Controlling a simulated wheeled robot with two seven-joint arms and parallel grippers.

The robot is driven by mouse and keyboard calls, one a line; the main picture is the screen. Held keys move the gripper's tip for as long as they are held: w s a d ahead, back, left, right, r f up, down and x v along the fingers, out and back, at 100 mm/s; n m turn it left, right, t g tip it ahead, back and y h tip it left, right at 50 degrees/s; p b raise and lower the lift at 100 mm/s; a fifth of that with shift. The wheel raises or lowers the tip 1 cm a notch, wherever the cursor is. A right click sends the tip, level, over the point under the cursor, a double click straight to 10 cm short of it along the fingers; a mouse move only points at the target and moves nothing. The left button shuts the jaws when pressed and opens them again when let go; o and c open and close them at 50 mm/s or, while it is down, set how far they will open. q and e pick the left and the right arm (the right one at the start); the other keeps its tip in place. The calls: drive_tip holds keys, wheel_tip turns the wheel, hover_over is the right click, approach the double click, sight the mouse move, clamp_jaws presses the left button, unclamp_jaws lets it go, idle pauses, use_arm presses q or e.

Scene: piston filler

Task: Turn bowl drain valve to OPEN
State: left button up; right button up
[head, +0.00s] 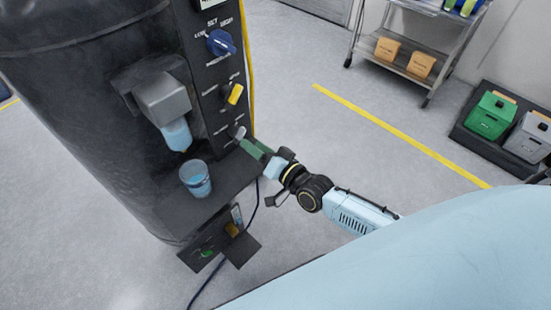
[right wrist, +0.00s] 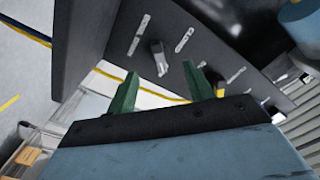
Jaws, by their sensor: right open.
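A black control panel (head: 215,75) on the machine's side carries a blue knob (head: 221,43), a yellow knob (head: 235,94) and, lowest, a small grey lever (head: 239,132). In the right wrist view the grey lever (right wrist: 159,60) appears between and just beyond the open fingers (right wrist: 161,85); contact is not visible. My left gripper is not in view.
A cup with blue contents (head: 195,178) stands on the machine's black shelf under a grey nozzle block (head: 162,97). A dark cable (head: 255,200) runs down to the floor. A steel cart (head: 395,55) and green and grey bins (head: 492,113) stand farther off. The floor between is clear.

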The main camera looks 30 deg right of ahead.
drive_tip(key=v, duration=0.7)
drive_tip(key=shift+s, duration=0.35)
drive_tip(key=shift+d, duration=0.15)
drive_tip(key=s+d+f+n+g+h, duration=0.2)
drive_tip(key=s+d+f+g, duration=0.3)
drive_tip(key=f, duration=0.8)
drive_tip(key=s+f+n+g+h, duration=0.25)
drive_tip(key=s+f, duration=0.45)
drive_tip(key=f, duration=0.6)
drive_tip(key=s+f+n+g+h, duration=0.1)
drive_tip(key=s+f+g, duration=0.3)
drive_tip(key=s, duration=0.9)
drive_tip(key=s+f+n+g, duration=0.2)
drive_tip(key=s+f+g, duration=0.2)
drive_tip(key=s+f, duration=0.5)
drive_tip(key=s, duration=0.4)
drive_tip(key=shift+a+h, duration=0.35)
